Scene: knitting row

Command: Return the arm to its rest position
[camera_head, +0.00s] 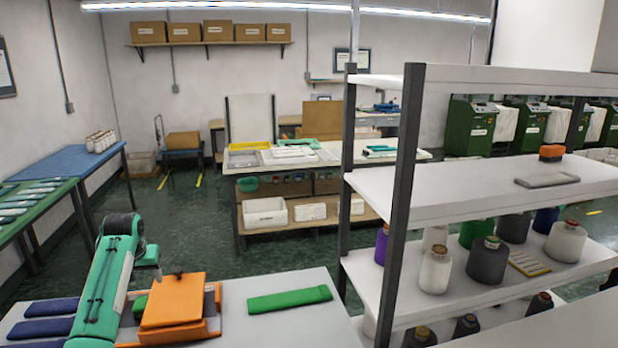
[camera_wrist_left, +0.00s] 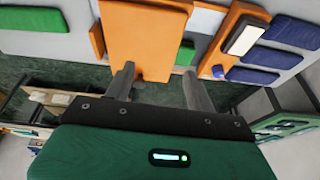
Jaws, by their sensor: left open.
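My left arm (camera_head: 105,285) is teal-green and rises from the lower left of the head view, bending at a dark joint. My left gripper (camera_head: 151,275) hangs below that joint, by the far edge of the near table. In the left wrist view its two grey fingers (camera_wrist_left: 159,88) stand wide apart with nothing between them. An orange box with a tilted panel (camera_head: 173,302) is close beside the gripper in the head view. The orange panel (camera_wrist_left: 145,38) fills the upper middle of the wrist view, beyond the fingers. My right gripper is not in view.
A green pad (camera_head: 289,299) lies right of the orange box on the pale table (camera_head: 325,318). Dark blue pads (camera_head: 45,328) lie at the left. A white shelf rack (camera_head: 480,195) with yarn cones stands at the right. Open floor lies behind the table.

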